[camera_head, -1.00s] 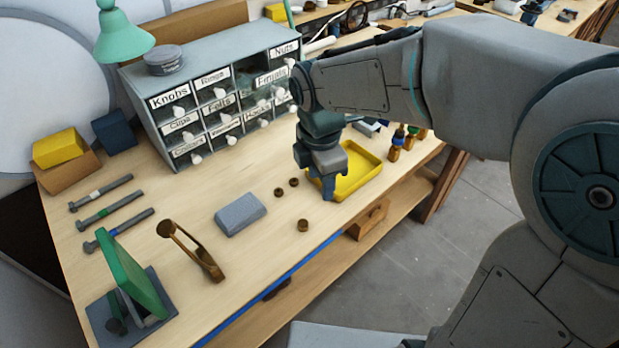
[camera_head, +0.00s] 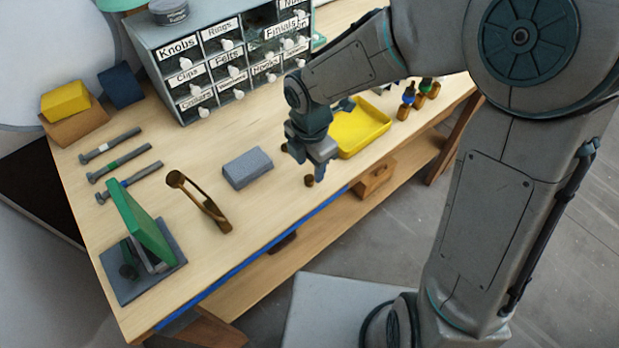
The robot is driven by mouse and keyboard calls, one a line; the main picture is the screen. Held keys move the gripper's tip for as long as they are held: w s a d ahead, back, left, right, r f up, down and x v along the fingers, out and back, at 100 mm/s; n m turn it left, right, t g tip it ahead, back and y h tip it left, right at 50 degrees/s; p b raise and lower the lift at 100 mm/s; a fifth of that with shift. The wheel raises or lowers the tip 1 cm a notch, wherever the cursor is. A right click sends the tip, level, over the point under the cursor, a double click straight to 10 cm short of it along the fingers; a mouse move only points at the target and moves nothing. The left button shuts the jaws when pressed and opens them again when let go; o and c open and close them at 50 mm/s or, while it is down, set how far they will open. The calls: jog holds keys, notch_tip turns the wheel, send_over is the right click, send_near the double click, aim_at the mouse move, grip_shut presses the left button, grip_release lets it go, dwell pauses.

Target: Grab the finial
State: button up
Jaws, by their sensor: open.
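A small round brown piece (camera_head: 309,181), which may be the finial, lies on the workbench near its front edge. My gripper (camera_head: 309,165) is open above the bench, just above and beside this piece in the picture. Nothing shows between its fingers. I cannot tell the exact height of the fingertips. The other two small brown pieces seen earlier are not visible now, perhaps hidden behind my gripper. A drawer labelled Finials (camera_head: 282,31) is in the grey cabinet at the back.
A yellow tray (camera_head: 361,127) is right of my gripper, with several brass-coloured parts (camera_head: 408,101) beyond it. A grey block (camera_head: 248,168) lies to the left, then a brown curved clamp-like part (camera_head: 205,203) and a green stand (camera_head: 141,222). Bare wood lies between the cabinet (camera_head: 160,70) and the block.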

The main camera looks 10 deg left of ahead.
aim_at(310, 178)
jog(key=f, duration=0.3)
jog(key=shift+s+f, duration=0.2)
jog(key=shift+f, duration=0.2)
grip_shut()
jog(key=shift+r, duration=0.1)
